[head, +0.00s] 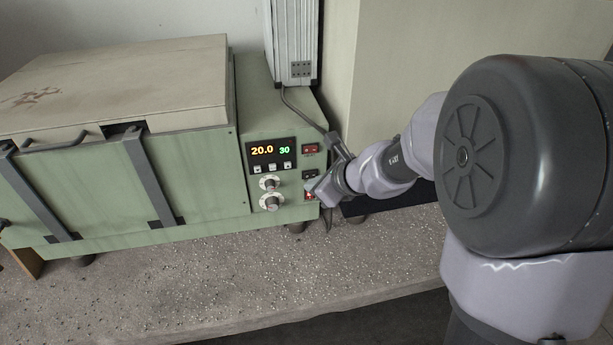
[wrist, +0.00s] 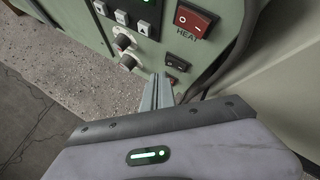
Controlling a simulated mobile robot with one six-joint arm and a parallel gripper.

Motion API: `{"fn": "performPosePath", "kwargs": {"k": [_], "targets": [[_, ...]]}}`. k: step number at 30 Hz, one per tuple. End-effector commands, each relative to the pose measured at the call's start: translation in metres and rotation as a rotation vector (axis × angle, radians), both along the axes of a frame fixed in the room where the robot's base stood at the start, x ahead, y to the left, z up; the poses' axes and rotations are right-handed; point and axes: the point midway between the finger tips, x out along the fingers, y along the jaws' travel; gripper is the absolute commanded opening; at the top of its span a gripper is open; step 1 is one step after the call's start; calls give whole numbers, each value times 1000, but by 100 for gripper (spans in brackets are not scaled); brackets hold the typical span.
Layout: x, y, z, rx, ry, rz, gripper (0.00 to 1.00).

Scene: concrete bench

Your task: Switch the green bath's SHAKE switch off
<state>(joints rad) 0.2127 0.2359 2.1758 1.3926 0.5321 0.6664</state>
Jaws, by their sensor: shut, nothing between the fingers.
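The green bath (head: 190,175) stands on the bench with its control panel at the right end. A column of switches runs down the panel's right side: a red top switch (head: 310,149), labelled HEAT in the wrist view (wrist: 193,20), a dark middle switch (head: 310,174), and a red bottom one (head: 309,195). I cannot read a SHAKE label. My gripper (head: 314,188) is shut and empty, its tips close in front of the lower switches.
Two knobs (head: 271,202) and a display (head: 272,150) reading 20.0 and 30 lie left of the switches. A grey cable (head: 304,112) runs down beside the panel's right edge. The bench front (head: 200,290) is clear.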

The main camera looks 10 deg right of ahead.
Motion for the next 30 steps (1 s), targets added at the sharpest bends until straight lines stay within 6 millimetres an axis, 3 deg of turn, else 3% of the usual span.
{"fn": "performPosePath", "kwargs": {"k": [30], "targets": [[9, 1, 0, 0, 0, 0, 0]]}}
